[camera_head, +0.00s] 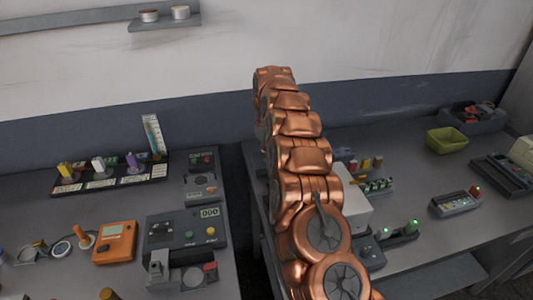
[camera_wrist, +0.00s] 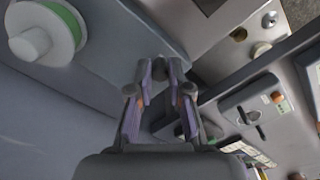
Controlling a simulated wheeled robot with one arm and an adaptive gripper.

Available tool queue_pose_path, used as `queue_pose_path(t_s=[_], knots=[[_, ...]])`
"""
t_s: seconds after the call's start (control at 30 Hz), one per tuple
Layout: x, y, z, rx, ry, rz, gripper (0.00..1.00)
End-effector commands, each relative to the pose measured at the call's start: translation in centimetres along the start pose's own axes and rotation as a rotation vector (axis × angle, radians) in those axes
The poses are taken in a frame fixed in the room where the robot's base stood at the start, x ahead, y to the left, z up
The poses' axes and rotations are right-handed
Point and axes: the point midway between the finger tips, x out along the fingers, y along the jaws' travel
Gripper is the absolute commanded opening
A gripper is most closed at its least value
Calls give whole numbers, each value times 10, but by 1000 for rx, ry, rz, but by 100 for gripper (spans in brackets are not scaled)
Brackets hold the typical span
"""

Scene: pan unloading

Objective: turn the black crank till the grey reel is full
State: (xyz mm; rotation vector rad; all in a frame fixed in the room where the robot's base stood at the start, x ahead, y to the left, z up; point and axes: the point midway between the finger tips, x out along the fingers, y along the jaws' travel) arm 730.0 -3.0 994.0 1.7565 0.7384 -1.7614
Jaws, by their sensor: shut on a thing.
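My gripper (camera_wrist: 161,82) shows in the wrist view, its two fingers a little apart and closed on a small dark part between the tips. This looks like the handle of the black crank (camera_wrist: 160,71), mostly hidden by the fingers. A round part with a green band and a pale grey hub (camera_wrist: 36,42) sits at the upper left of the wrist view, apart from my gripper. It may be the grey reel; I cannot tell how full it is. In the head view my copper arm hides my gripper, and I cannot make out crank or reel.
A dark device with a counter (camera_head: 187,232) and an orange box (camera_head: 115,242) stand on the left table. On the right table are a yellow-green bin (camera_head: 446,140), a grey box with a red button (camera_head: 456,203) and a fixture with green lights (camera_head: 403,231). A gap separates the tables.

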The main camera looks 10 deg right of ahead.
Motion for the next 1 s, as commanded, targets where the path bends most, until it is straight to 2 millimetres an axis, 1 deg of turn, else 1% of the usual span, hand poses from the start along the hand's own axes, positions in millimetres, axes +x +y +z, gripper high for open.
queue_pose_path(t_s=[0.27,0.47,0.67,1.0], knots=[[0,0,0,6,0,0,0],[2,-1,-1,59,0,0,0],[5,-3,-4,185,2,2,0],[4,-8,-14,498,5,3,0]])
